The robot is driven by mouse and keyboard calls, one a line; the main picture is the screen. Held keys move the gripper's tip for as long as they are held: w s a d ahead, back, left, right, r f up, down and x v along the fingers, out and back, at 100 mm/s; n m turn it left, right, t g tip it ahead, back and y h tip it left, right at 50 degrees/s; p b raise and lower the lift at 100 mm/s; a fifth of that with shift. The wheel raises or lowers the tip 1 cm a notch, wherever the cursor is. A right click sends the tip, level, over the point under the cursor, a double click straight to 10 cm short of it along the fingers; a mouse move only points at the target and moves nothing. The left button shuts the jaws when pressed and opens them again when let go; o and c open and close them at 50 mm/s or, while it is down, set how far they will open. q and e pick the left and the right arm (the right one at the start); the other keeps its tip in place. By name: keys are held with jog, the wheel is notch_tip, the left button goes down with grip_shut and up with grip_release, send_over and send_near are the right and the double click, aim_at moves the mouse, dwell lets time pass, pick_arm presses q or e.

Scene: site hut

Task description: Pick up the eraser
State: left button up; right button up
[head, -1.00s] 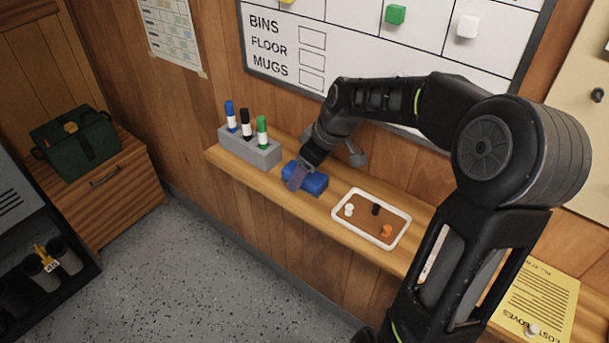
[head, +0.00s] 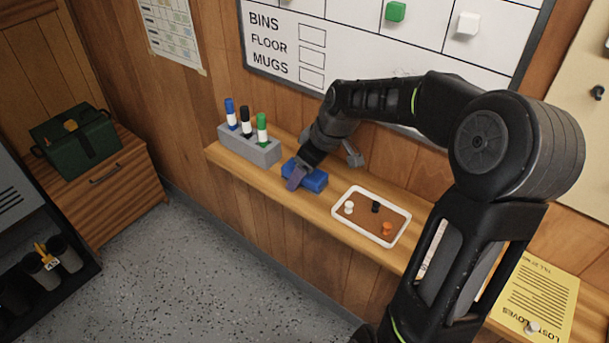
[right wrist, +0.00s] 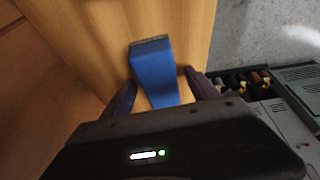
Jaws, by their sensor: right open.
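The eraser (head: 314,181) is a blue block on the wooden shelf, between the marker holder and the white-rimmed tray. My right gripper (head: 296,174) is at the eraser, reaching down over it from the wall side. In the right wrist view the eraser (right wrist: 153,72) lies between the open fingers of my right gripper (right wrist: 155,92), one finger on each side. Its grey edge shows at the far end and its near end is hidden by the gripper body. The left gripper is not in view.
A grey holder (head: 235,146) with blue, black and green markers stands left of the eraser. A tray (head: 352,230) with small white, black and orange pieces lies to the right. The whiteboard (head: 350,45) is on the wall behind. A yellow sheet (head: 540,300) lies further right.

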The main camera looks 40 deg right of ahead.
jog(key=shift+f, duration=0.1)
jog(key=shift+c, duration=0.4)
jog(key=c, duration=1.4)
